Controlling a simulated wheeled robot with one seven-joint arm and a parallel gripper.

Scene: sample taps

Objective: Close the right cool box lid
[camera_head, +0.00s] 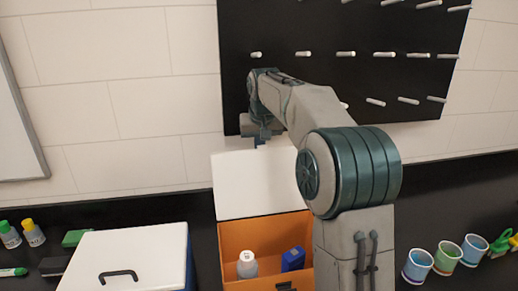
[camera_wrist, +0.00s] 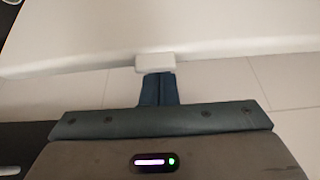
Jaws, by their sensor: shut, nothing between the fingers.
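The right cool box (camera_head: 236,236) is orange inside and stands open behind my arm. Its white lid (camera_head: 252,188) is raised, standing up at the back of the box near the wall. My gripper (camera_head: 261,141) is shut and empty at the lid's top edge. In the wrist view the shut fingers (camera_wrist: 157,88) point at the lid (camera_wrist: 150,25), with a small white block at their tips; I cannot tell whether they touch the lid. My arm hides the right part of the box and lid.
A grey-white bottle (camera_head: 247,264) and a blue item (camera_head: 293,259) stand inside the box. The left cool box (camera_head: 150,252) is closed. A black pegboard (camera_head: 300,25) hangs behind my arm. Several cups (camera_head: 445,257) stand at right, small bottles (camera_head: 33,232) at left.

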